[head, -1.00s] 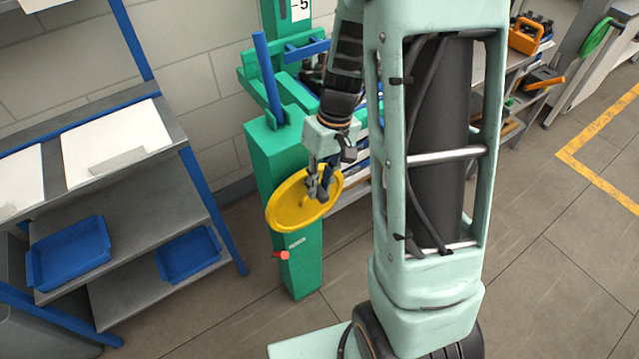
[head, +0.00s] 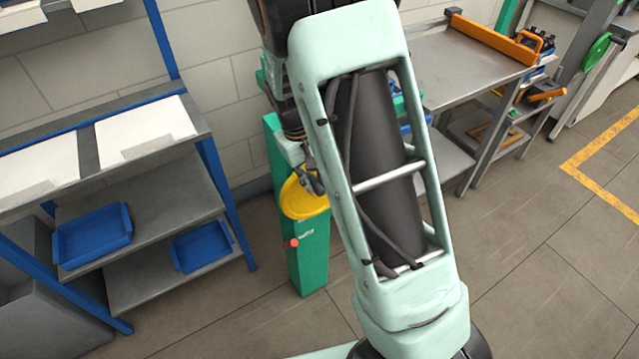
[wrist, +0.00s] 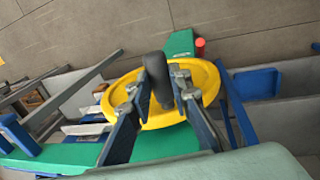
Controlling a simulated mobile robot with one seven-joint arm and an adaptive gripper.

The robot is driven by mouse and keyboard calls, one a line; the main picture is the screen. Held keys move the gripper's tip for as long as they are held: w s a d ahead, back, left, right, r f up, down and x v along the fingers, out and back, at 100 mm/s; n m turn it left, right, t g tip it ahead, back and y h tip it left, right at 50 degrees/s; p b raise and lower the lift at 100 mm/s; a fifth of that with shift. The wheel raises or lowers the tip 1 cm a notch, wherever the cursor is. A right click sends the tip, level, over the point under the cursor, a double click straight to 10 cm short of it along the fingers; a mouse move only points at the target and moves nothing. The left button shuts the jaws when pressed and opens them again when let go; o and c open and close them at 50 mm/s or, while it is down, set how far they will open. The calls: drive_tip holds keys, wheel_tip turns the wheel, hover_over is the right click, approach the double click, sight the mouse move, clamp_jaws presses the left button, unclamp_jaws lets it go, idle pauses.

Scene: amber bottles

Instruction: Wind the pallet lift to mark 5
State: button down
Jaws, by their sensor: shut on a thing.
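The yellow handwheel (head: 303,205) sits on the front of the green lift post (head: 313,262). It also shows in the wrist view (wrist: 207,92), with a dark upright crank handle (wrist: 157,78) on it. My gripper (wrist: 163,88) has its two fingers on either side of this handle and is shut on it. In the head view my gripper (head: 312,180) is at the wheel's upper right, partly hidden by my arm. A red knob (head: 290,243) sticks out of the post below the wheel. The mark scale and the upper lift are hidden behind my arm.
A blue-framed shelf rack (head: 215,190) with blue trays (head: 92,240) stands close on the left. A grey workbench (head: 470,70) stands at the back right. The tiled floor (head: 540,240) on the right is clear.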

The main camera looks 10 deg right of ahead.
drive_tip(key=s+a+f+t+h+b, duration=0.1)
drive_tip(key=a+f+t+h+b, duration=0.1)
drive_tip(key=a+f+h+b, duration=0.35)
drive_tip(key=s+a+f+t+h+b, duration=0.2)
drive_tip(key=f+h+b, duration=0.55)
drive_tip(key=b, duration=0.35)
drive_tip(key=w+d+f+t+h+b, duration=0.3)
drive_tip(key=d+f+h+b, duration=0.5)
drive_tip(key=b, duration=0.5)
drive_tip(key=shift+d+f+h+b, duration=0.3)
drive_tip(key=shift+f, duration=0.85)
drive_tip(key=shift+w, duration=0.1)
drive_tip(key=c, duration=1.8)
unclamp_jaws()
